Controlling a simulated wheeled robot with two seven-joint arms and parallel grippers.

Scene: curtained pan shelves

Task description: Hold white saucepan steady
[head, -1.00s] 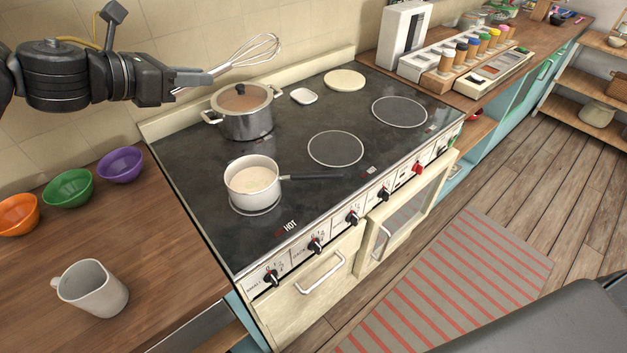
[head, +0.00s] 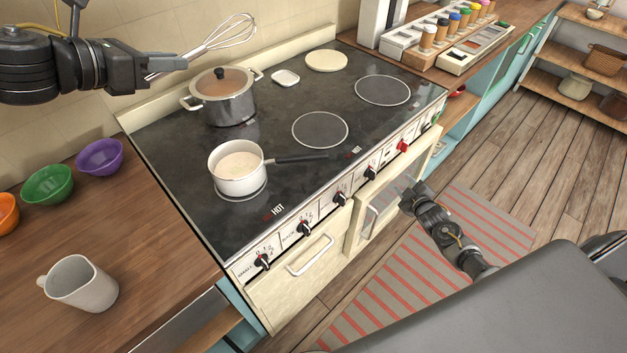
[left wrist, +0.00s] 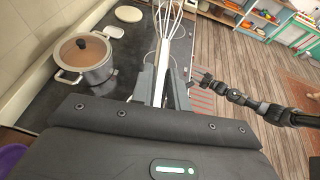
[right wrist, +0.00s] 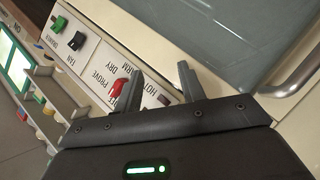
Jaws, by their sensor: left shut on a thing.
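The white saucepan (head: 238,182) stands on the front left burner of the black hob, with pale contents inside. Its dark handle (head: 301,158) points right. My left gripper (head: 160,72) is shut on a whisk (head: 218,38), held in the air left of and above the lidded steel pot; the whisk also shows in the left wrist view (left wrist: 166,50). My right gripper (head: 407,194) is in front of the oven door, below and right of the saucepan handle. In the right wrist view its fingers (right wrist: 158,90) are apart and empty, facing the knob panel.
A lidded steel pot (head: 221,98) stands behind the saucepan. A white mug (head: 80,284) and several bowls (head: 48,184) sit on the left counter. The oven door handle (right wrist: 295,75) is close to my right gripper.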

